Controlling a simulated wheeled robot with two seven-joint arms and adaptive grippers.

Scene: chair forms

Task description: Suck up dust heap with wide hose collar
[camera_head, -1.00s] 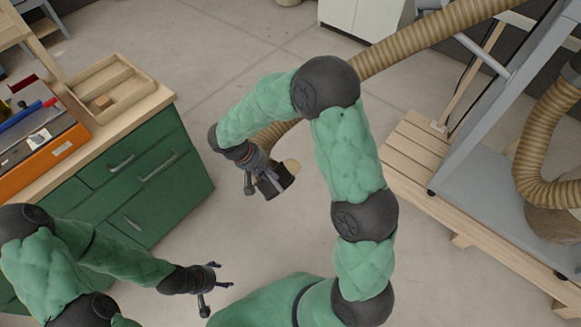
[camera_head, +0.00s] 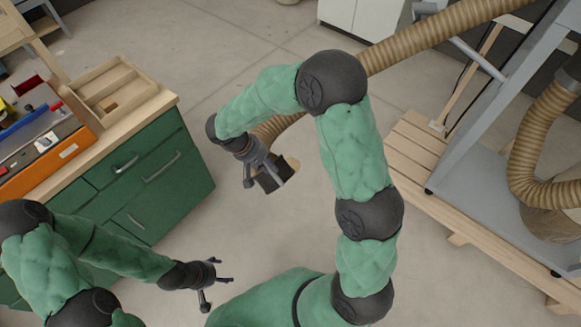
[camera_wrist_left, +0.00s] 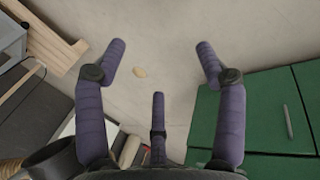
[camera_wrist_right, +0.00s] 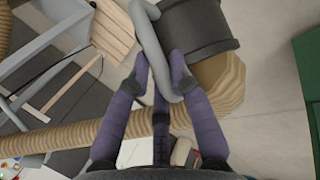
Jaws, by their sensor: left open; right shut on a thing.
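The wide hose collar is a black cylinder (camera_head: 272,179) at the end of the ribbed tan hose (camera_head: 435,35). My right gripper (camera_head: 256,172) is shut on its grey looped handle (camera_wrist_right: 152,48), and the collar hangs over the floor. The collar (camera_wrist_right: 198,25) also shows large in the right wrist view. The dust heap is a small tan patch (camera_head: 293,164) on the floor, partly behind the collar in the head view; it lies clear in the left wrist view (camera_wrist_left: 139,72). My left gripper (camera_head: 216,285) is open and empty, low at the bottom left.
A green drawer cabinet (camera_head: 150,185) with a wooden top stands at left, bearing a divided wooden tray (camera_head: 120,97) and an orange toolbox (camera_head: 50,165). A slatted wooden platform (camera_head: 405,165) with a grey frame stands at right. The floor between is open.

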